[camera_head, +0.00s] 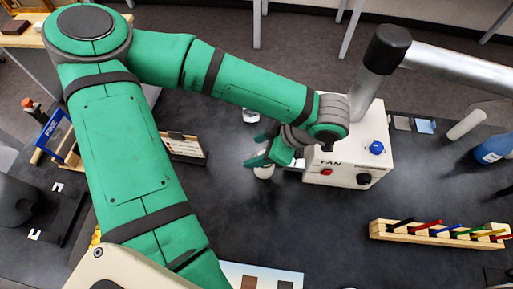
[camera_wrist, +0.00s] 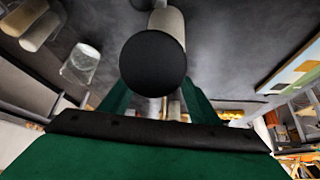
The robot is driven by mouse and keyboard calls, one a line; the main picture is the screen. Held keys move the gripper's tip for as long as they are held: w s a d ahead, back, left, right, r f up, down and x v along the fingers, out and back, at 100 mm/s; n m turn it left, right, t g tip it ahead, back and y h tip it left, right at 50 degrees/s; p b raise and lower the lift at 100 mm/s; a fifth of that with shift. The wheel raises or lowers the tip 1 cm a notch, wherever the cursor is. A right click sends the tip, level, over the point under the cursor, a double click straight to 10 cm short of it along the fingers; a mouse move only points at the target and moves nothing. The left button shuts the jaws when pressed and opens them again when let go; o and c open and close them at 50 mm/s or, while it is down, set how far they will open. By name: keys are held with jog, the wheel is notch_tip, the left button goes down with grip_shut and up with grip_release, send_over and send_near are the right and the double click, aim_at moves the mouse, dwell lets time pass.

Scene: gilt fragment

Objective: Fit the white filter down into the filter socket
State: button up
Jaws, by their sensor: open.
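My gripper (camera_head: 262,148) is open at the left of the white fan box, low over the dark bench. A small white rounded object (camera_head: 264,171), likely the white filter, stands at the fingertips and is partly hidden by them. In the wrist view, a black disc (camera_wrist: 153,63) shows between and beyond the green fingers, with a pale cylinder (camera_wrist: 168,22) behind it. I cannot tell whether the fingers touch the white object. I cannot make out the filter socket for certain in either view.
The fan box (camera_head: 348,150) with its metal duct (camera_head: 450,66) stands close at the gripper's right. A wooden rack (camera_head: 440,234) of coloured sticks lies front right. A blue bottle (camera_head: 493,149) is at the far right. A clear glass (camera_wrist: 81,64) stands nearby.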

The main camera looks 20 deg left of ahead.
jog(key=v, duration=1.2)
jog(key=shift+w, duration=0.1)
